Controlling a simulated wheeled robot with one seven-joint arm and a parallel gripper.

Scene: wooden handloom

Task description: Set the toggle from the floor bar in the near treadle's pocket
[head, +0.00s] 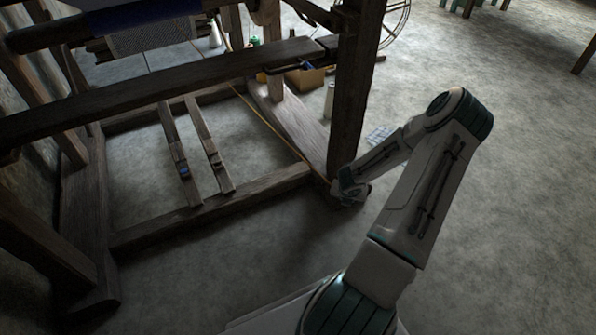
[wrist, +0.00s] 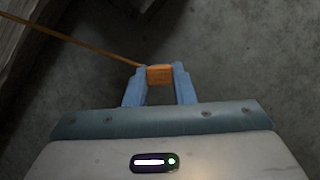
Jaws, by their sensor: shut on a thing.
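My gripper (wrist: 159,88) is shut on an orange-brown toggle (wrist: 159,74), a small block held between the blue fingertips. An orange cord (wrist: 75,40) runs from the toggle to the upper left. In the head view my gripper (head: 350,193) is low beside the foot of the loom's right front post, and the toggle is too small to make out. Two wooden treadles slope inside the loom frame. The left one (head: 177,150) carries a blue piece (head: 184,172). The right one (head: 207,148) has a dark fitting (head: 214,159), possibly a pocket. The floor bar (head: 210,207) crosses their front ends.
A long upper beam (head: 160,90) crosses above the treadles. A yellow-orange cord (head: 275,133) stretches along the right side of the frame. A pale cylinder (head: 329,100) stands behind the post. The floor at right is open.

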